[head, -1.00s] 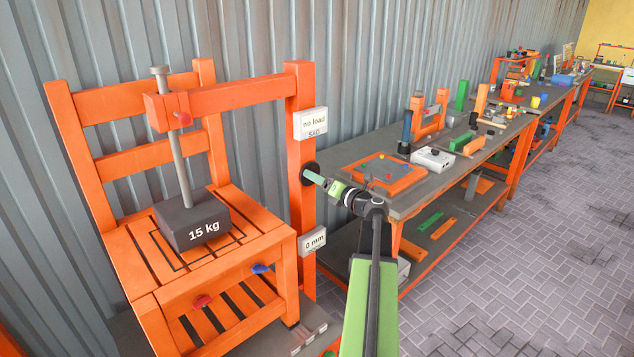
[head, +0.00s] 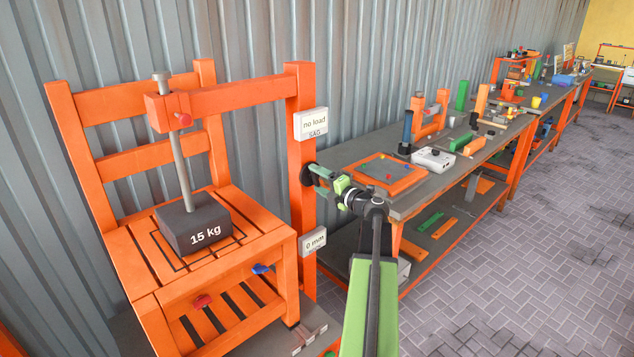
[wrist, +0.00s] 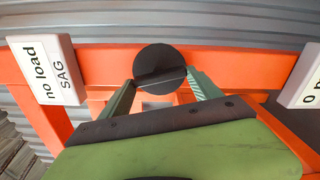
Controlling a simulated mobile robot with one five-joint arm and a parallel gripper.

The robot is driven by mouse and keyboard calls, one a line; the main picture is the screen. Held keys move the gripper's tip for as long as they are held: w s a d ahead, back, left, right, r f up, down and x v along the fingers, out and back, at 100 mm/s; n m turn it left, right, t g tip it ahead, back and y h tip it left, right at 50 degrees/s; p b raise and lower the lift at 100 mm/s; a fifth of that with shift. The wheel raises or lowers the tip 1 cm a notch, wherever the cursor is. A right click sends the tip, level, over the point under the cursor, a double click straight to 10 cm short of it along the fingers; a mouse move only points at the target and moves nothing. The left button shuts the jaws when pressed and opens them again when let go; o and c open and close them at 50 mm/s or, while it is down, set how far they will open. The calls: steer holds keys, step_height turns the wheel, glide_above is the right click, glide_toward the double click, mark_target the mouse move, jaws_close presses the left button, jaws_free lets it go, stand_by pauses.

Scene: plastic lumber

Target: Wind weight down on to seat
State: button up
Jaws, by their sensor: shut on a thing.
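The dark 15 kg weight (head: 193,228) hangs on a grey screw rod (head: 178,160) through the orange arm, low over the slatted orange seat (head: 150,265). It is within the black square outline; I cannot tell if it touches. A round black knob (head: 307,175) sits on the orange post (head: 300,120). In the wrist view the knob (wrist: 159,60) has a raised bar across it. My gripper (head: 318,176) is shut on that bar, its fingertips at the bar's two ends in the wrist view (wrist: 160,78).
A white sign (head: 311,125) on the post reads "no load SAG", and a lower sign (head: 313,241) reads "0 mm". A grey workbench (head: 410,200) with several tools and parts runs along the wall at right. The paved floor (head: 520,270) is clear.

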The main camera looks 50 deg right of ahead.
stand_by(0.4)
steer(key=o, duration=1.4)
steer(key=s, duration=1.1)
steer(key=s+a, duration=0.1)
steer(key=s, duration=0.5)
steer(key=shift+s+a, duration=0.1)
steer(key=shift+s, duration=0.1)
